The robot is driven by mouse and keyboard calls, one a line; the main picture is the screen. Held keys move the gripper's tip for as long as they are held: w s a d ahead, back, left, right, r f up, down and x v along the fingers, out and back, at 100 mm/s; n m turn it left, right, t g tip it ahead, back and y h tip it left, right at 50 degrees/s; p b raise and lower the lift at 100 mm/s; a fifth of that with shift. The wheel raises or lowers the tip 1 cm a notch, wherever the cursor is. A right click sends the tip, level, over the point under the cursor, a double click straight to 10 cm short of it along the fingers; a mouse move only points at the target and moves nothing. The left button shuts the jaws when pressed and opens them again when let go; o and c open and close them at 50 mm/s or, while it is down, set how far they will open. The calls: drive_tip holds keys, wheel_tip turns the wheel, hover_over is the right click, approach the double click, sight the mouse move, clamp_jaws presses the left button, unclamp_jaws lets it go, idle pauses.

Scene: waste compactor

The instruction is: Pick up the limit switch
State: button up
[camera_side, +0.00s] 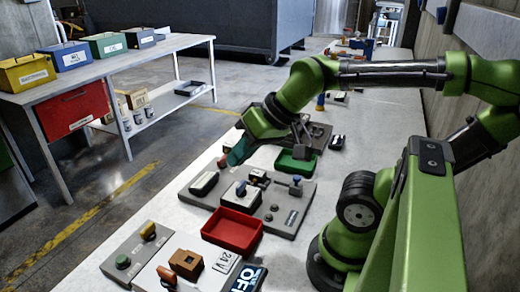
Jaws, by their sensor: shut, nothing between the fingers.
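My gripper (236,155) hangs at the end of my green arm, its teal fingers pointing down and left over the far edge of a grey panel (283,228). It appears shut, with nothing visible held between the fingers; the tips are small and partly blurred. I cannot tell for certain which one is the limit switch. The gripper is above and behind these blocks, apparently apart from them.
A red tray (232,231) sits at the panel's near edge, and a green tray (296,162) lies behind. A side table (120,66) with coloured bins stands left across the floor.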

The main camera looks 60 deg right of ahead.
drive_tip(key=o, duration=1.1)
drive_tip(key=m+g+h, duration=0.2)
drive_tip(key=m+g, duration=0.5)
drive_tip(key=m, duration=2.5)
hover_over(258, 173)
drive_tip(key=f, duration=1.5)
drive_tip(key=shift+w+a, duration=0.2)
drive_tip(key=shift+w, duration=0.1)
drive_tip(key=shift+s+d+f, duration=0.1)
drive_tip(key=shift+s+f, duration=0.05)
drive_tip(key=shift+f, duration=1.2)
drive_tip(key=shift+s+d+f, duration=0.1)
drive_tip(key=shift+f, duration=1.2)
